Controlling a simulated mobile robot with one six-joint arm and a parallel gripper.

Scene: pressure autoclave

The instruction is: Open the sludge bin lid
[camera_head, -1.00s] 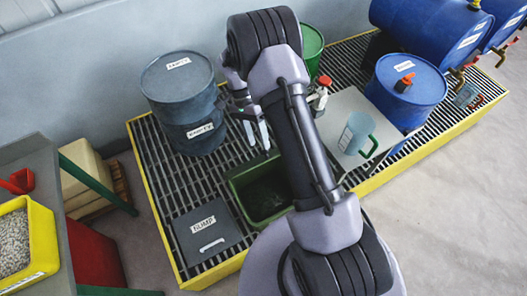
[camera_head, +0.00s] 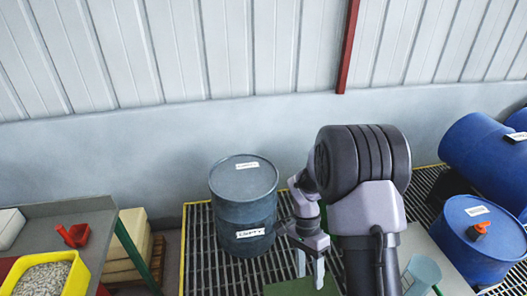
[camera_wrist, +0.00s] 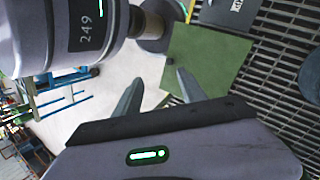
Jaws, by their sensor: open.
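A flat green panel (camera_wrist: 208,52) shows in the wrist view, apparently the top of the green bin. In the head view only a green strip of it (camera_head: 290,288) shows at the bottom edge. Whether this panel is a shut lid I cannot tell for sure. My gripper (camera_wrist: 160,88) is open and empty, with its two fingers apart near the panel's edge. In the head view my gripper (camera_head: 311,268) hangs just above the green strip. I cannot see it touching the panel. No handle on the panel can be made out.
A labelled blue-grey drum (camera_head: 244,205) stands left of my gripper on the grating (camera_head: 200,255). A blue drum (camera_head: 478,240) and a pale blue jug (camera_head: 421,274) are at right. A yellow tub (camera_head: 45,275) sits on the left bench. The wall is behind.

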